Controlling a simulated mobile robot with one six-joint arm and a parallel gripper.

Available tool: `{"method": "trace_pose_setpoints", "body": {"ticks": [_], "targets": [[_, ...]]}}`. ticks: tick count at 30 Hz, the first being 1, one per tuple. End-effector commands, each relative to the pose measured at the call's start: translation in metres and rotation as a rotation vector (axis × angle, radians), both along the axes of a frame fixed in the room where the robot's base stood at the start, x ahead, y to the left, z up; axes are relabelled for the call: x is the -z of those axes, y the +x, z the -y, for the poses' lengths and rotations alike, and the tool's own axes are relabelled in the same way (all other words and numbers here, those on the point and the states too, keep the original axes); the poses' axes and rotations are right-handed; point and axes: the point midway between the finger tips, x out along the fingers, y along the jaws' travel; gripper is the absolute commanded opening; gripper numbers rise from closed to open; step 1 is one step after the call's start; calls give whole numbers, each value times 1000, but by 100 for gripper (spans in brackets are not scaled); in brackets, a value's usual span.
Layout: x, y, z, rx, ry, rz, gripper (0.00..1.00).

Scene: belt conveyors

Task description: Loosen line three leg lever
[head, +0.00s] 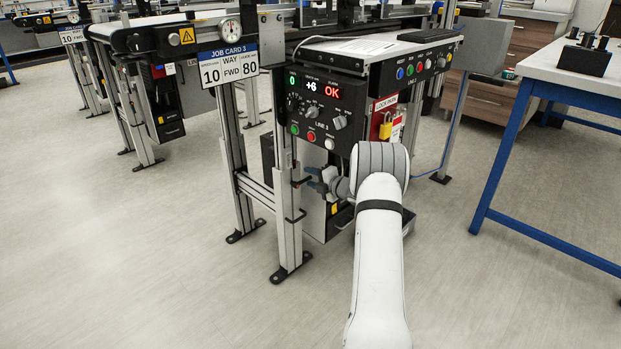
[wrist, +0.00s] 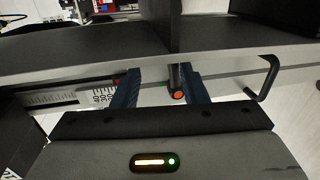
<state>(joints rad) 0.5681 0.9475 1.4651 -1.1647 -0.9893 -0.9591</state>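The line three conveyor stands at the centre of the head view, with its LINE 3 panel (head: 325,108) above a grey front leg (head: 287,225). My gripper (head: 312,181) is beside this leg, below the panel, with its blue fingers pointing at it. In the wrist view my gripper (wrist: 160,88) is open, its two blue fingers apart. A dark lever with an orange-red tip (wrist: 178,95) lies between them, nearer the right finger, with a gap to the left finger. Whether it touches the right finger I cannot tell.
A black bent rod (wrist: 268,78) is right of the fingers in the wrist view. A graduated scale (wrist: 70,97) is on the left. In the head view, a blue-legged table (head: 545,75) stands right and a yellow padlock (head: 385,130) hangs by the panel.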

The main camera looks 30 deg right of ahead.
Motion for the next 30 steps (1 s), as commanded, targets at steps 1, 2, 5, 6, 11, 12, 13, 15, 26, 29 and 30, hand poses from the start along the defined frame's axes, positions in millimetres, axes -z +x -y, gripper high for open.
{"method": "trace_pose_setpoints", "body": {"ticks": [1,2,5,6,11,12,13,15,26,29,30], "targets": [[-8,-6,4,3,0,5,35],[-10,-11,6,3,1,4,35],[-13,-28,12,4,1,2,35],[-14,-34,13,3,1,2,35],[-14,-56,20,1,1,0,35],[-15,-59,21,1,0,0,35],[-14,-61,21,1,0,0,35],[-14,-64,22,0,1,-1,35],[-13,-65,22,-1,0,-1,35],[-13,-65,22,-1,0,-1,35],[-13,-65,22,-1,0,-1,35]]}}
